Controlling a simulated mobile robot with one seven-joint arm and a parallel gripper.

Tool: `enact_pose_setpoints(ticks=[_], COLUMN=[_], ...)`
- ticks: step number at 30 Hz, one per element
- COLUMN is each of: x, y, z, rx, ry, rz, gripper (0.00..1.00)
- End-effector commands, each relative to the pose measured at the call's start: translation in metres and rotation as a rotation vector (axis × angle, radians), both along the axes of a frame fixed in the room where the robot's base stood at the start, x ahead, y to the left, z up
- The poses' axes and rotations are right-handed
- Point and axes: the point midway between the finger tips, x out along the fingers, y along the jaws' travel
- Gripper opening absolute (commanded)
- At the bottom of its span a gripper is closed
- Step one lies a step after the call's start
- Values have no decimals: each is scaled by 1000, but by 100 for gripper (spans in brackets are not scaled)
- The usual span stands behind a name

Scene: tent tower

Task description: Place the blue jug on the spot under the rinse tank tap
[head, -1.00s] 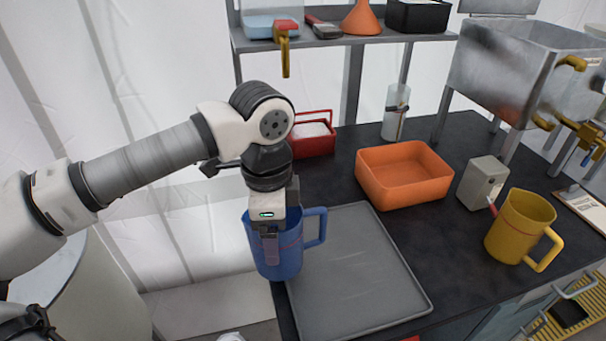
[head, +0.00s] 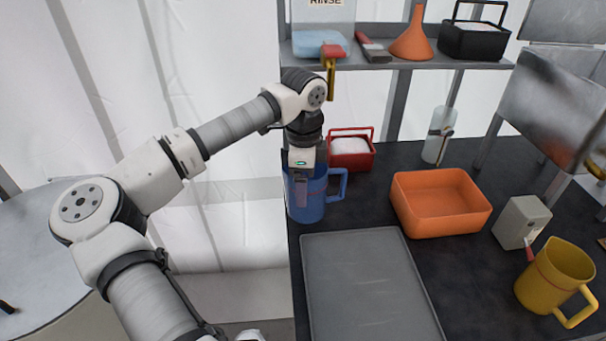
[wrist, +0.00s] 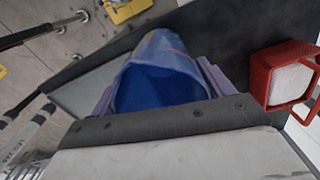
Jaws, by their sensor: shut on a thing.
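The blue jug (head: 305,198) has a handle on its right side and shows upright in the head view. My gripper (head: 302,180) is shut on it from above. In the wrist view the jug's open mouth (wrist: 160,85) sits between the fingers. It is at the worktop's left edge, behind the grey tray; I cannot tell whether its base touches the worktop. The tank labelled RINSE (head: 322,14) is on the shelf above, cut by the top edge. Its red and yellow tap (head: 331,68) hangs over the shelf front, above and behind the jug. No marked spot is visible below.
A red caddy (head: 352,150) stands just right of and behind the jug. The grey tray (head: 370,290) lies in front. An orange bin (head: 440,203), a grey box (head: 521,221) and a yellow jug (head: 556,277) stand to the right. The metal shelf (head: 410,63) overhangs the back.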

Motion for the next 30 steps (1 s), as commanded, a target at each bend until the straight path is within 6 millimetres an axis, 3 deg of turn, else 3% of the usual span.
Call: enact_pose_setpoints(ticks=[6, 17, 28, 29, 30], x=[25, 26, 26, 26, 26], y=[5, 5, 5, 5, 5], z=[1, -33, -41, -39, -39], rx=[0, -2, 0, 0, 0], ry=[0, 0, -1, -1, -1], rz=[0, -1, 0, 0, 0], gripper=[55, 55, 55, 83, 88])
